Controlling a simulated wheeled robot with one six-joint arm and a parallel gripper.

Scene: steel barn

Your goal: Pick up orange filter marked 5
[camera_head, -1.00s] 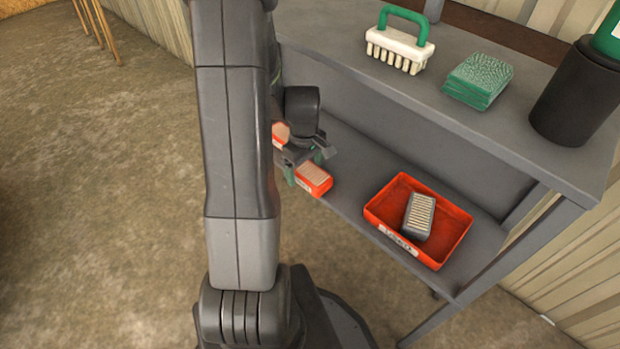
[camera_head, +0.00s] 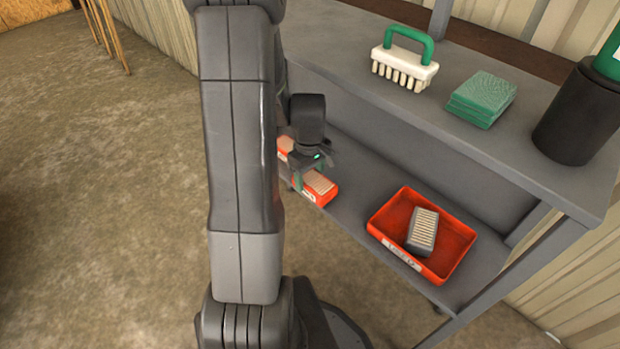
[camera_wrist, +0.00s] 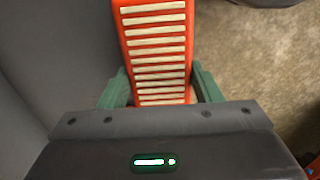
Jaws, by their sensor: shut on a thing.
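An orange filter (camera_head: 318,188) with pale pleats lies at the left part of the lower shelf. My gripper (camera_head: 310,178) is over it with its green fingers on its sides. In the wrist view the filter (camera_wrist: 157,50) runs up from between the green fingertips (camera_wrist: 160,92), which press on both its long sides. My gripper is shut on it. I cannot read a number on it. A second orange filter (camera_head: 285,147) shows behind it, partly hidden by my arm.
A red bin (camera_head: 447,268) with a grey pleated filter (camera_head: 422,231) in it stands on the lower shelf (camera_head: 355,209) to the right. The upper shelf holds a white brush with green handle (camera_head: 405,66), green pads (camera_head: 482,98) and a black cylinder (camera_head: 580,115).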

